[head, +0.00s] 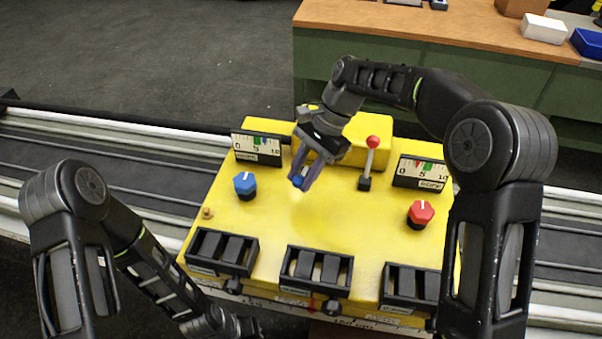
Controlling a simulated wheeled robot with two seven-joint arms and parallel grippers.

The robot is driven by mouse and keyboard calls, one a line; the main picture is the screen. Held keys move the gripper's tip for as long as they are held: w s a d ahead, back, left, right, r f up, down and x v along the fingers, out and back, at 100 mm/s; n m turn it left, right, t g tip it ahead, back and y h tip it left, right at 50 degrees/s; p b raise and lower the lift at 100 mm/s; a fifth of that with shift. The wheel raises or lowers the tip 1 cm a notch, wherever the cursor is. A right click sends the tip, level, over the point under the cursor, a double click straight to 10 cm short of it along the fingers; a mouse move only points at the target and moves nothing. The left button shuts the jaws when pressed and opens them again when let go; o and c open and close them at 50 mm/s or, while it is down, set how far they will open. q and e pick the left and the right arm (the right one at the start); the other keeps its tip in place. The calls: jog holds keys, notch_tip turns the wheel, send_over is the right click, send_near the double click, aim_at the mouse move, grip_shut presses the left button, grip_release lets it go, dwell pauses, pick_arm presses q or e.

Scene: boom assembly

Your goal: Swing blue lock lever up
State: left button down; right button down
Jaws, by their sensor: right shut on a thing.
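The yellow console (258,219) stands in the middle of the head view. My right gripper (299,182) reaches down over it, its fingers shut around a small blue thing (300,181), which looks like the ball of the blue lock lever. The fingers hide most of that lever, so its tilt cannot be told. A second lever with a red ball (373,142) stands upright just right of the gripper, apart from it. My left gripper (240,326) is low at the bottom edge, in front of the console; its fingers are not clear.
A blue knob (245,184) and a red knob (420,213) sit either side. Two gauges (257,147) (420,172) stand behind them. Black-framed switch boxes (318,270) line the front edge. A wooden bench (420,22) is behind.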

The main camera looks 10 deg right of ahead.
jog(key=shift+w+d+r+g, duration=0.15)
jog(key=shift+w+r+g, duration=0.25)
jog(key=shift+g, duration=0.1)
jog(key=c, duration=1.1)
grip_release()
jog(key=shift+s+f, duration=0.1)
jog(key=shift+s, duration=0.05)
